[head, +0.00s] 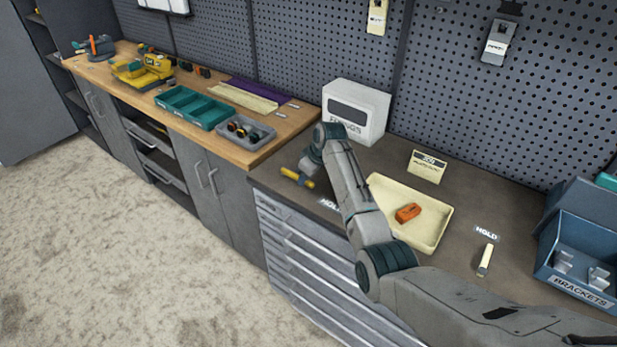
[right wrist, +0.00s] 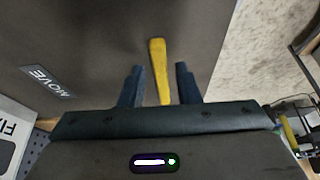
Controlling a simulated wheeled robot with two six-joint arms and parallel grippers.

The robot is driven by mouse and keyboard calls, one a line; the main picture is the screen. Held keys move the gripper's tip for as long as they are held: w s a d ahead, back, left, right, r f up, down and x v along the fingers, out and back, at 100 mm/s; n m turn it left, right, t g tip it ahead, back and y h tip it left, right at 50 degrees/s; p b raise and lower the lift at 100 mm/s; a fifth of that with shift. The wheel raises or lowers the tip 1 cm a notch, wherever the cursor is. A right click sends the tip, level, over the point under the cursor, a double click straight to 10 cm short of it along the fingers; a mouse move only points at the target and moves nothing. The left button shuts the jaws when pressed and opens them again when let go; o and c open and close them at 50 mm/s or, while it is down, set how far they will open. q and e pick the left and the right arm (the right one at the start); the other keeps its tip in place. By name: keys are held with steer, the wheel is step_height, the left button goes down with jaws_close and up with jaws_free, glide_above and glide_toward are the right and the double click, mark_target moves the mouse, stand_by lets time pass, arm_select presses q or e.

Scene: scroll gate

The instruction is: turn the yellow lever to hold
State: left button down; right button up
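The yellow lever (head: 297,178) lies near the front left corner of the dark worktop, beside my right gripper (head: 309,169). In the right wrist view the yellow lever (right wrist: 158,60) points away between the two dark fingers of my right gripper (right wrist: 159,84). The fingers are open, with a gap on each side of the lever. A label reading MOVE (right wrist: 47,82) is on the worktop to the left in that view. A label starting with HO (head: 329,204) is by the front edge in the head view, partly hidden by my right arm. My left gripper is not in view.
A white fixings box (head: 357,110) stands behind my right arm. A cream tray (head: 432,236) holds an orange item (head: 408,213). A pale lever (head: 486,261) sits by another HOLD label (head: 486,232). A blue brackets bin (head: 580,290) is at the right.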

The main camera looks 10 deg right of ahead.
steer(key=shift+o, duration=0.3)
steer(key=shift+s+f, duration=0.1)
steer(key=shift+f, duration=0.05)
steer(key=shift+d+r, duration=0.1)
steer(key=shift+r, duration=0.15)
steer(key=b+v, duration=0.2)
steer(key=v, duration=0.8)
steer(key=shift+r+b, duration=0.2)
steer(key=shift+b, duration=0.2)
steer(key=shift+s, duration=0.15)
